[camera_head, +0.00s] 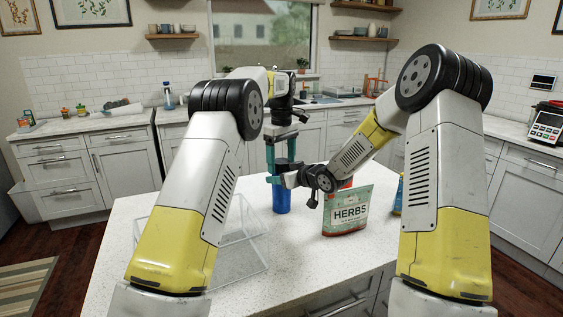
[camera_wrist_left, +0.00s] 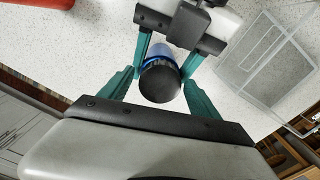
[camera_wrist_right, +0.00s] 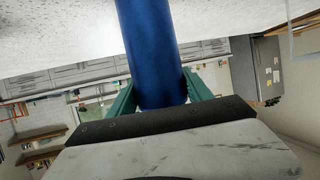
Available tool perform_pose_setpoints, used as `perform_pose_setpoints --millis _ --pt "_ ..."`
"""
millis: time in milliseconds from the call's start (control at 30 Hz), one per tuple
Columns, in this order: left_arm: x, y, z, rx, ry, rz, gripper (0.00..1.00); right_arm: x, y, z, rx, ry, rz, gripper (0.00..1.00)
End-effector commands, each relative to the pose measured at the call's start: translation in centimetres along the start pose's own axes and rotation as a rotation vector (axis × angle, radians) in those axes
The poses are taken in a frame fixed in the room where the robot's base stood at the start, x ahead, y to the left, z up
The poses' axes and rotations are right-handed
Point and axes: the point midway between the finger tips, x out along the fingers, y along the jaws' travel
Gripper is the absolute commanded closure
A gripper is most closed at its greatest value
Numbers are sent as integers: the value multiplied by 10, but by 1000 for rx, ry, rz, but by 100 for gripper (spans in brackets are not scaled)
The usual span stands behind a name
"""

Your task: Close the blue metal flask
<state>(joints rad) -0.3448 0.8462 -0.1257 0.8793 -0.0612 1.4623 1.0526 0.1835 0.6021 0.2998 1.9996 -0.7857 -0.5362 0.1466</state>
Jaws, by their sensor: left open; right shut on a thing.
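The blue metal flask (camera_head: 281,200) stands upright on the white speckled counter in the head view. In the left wrist view its dark round cap (camera_wrist_left: 160,82) sits over the blue body (camera_wrist_left: 157,56); how tightly it sits cannot be told. My right gripper (camera_head: 281,178) is shut on the flask's body from the side, and the right wrist view shows the blue body (camera_wrist_right: 152,50) between its teal fingers. My left gripper (camera_head: 281,158) points down from above. Its teal fingers are open on either side of the cap, with gaps visible in the left wrist view.
A HERBS pouch (camera_head: 347,212) stands just right of the flask, below my right arm. A blue bottle (camera_head: 398,196) is partly hidden behind my right arm. A clear box (camera_head: 245,262) stands at the left front. The counter's front middle is clear.

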Motion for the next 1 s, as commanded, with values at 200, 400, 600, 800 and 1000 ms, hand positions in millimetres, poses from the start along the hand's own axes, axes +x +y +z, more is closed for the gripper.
perform_pose_setpoints --millis 200,400,600,800,1000 --pt "0 0 0 0 0 0 48 0 0 -1 0 1 0 100" --pt "0 0 0 0 0 0 87 0 0 -1 0 1 0 100" --pt "0 0 0 46 -1 0 97 0 0 -1 0 1 0 100" --pt "0 0 0 414 -2 2 97 0 0 -1 0 1 -1 100" --pt "0 0 0 886 -1 2 97 0 0 -1 0 1 -1 100"
